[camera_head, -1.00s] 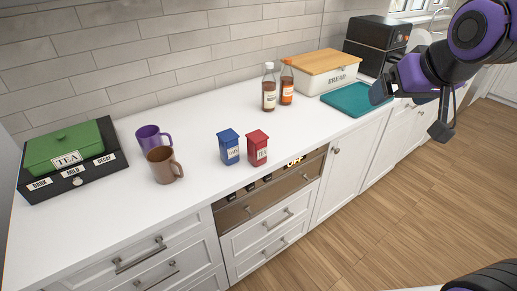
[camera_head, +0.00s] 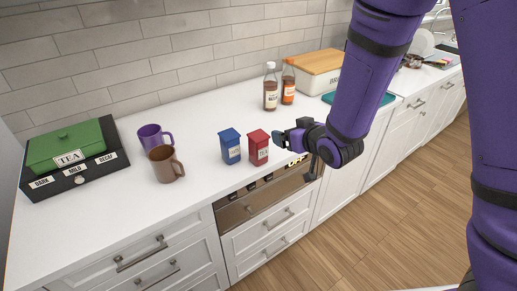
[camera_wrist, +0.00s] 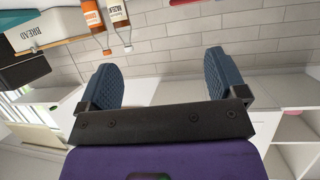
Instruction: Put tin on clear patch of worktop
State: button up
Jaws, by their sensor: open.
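My gripper (camera_head: 277,136) is just right of the red canister in the head view. The wrist view shows my gripper (camera_wrist: 165,75) open, with no object between its fingers; none of the tins or canisters shows there.
A purple mug (camera_head: 150,137) and a brown mug (camera_head: 163,163) stand between the black box and the canisters. Two bottles (camera_head: 270,88) (camera_head: 288,82) and a bread bin (camera_head: 318,75) are at the back right. A teal board (camera_head: 330,98) is partly hidden by my arm. The front-left worktop is bare.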

jog(key=n+y, duration=0.2)
send_near(260, 138)
jog(key=f, duration=0.1)
jog(key=x, duration=0.5)
jog(key=shift+w+a+f, duration=0.15)
jog(key=shift+w+a, duration=0.05)
jog(key=shift+w, duration=0.05)
jog(key=shift+w+d+x, duration=0.1)
jog(key=shift+x, duration=1.4)
jog(key=shift+w+d+x, duration=0.1)
jog(key=shift+x, duration=1.4)
jog(key=c, duration=1.2)
jog(key=shift+r, duration=0.3)
